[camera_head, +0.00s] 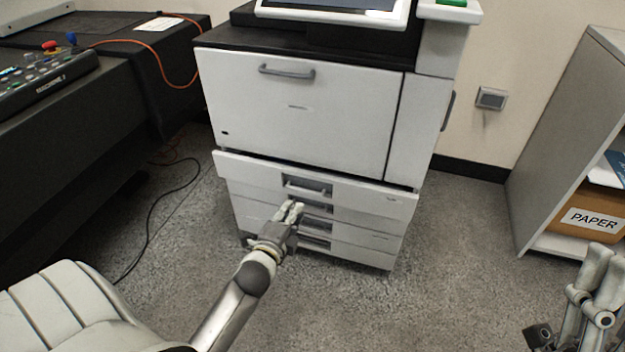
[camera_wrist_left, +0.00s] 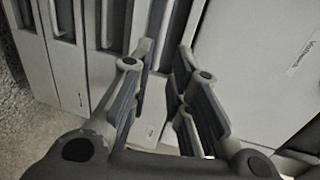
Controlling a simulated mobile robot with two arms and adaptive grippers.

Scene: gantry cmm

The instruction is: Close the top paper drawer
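The top paper drawer (camera_head: 352,196) is the upper of the white drawers low on the printer. In the head view its front juts out past the fronts below. It also shows between my fingers in the left wrist view (camera_wrist_left: 150,118). Its grey handle (camera_head: 306,188) sits in a dark recess. My left gripper (camera_head: 293,207) is in front of the drawers, just below and left of that handle; I cannot tell if it touches. In the left wrist view its fingers (camera_wrist_left: 165,50) are apart with nothing held. My right gripper (camera_head: 604,262) is at the lower right, away from the printer, its opening unclear.
The large white printer panel (camera_head: 300,110) is above the drawers. A dark machine with a control panel (camera_head: 45,80) stands at left, with a black cable (camera_head: 150,215) on the floor. A shelf with a PAPER box (camera_head: 585,220) is at right. Carpet in front of the drawers is clear.

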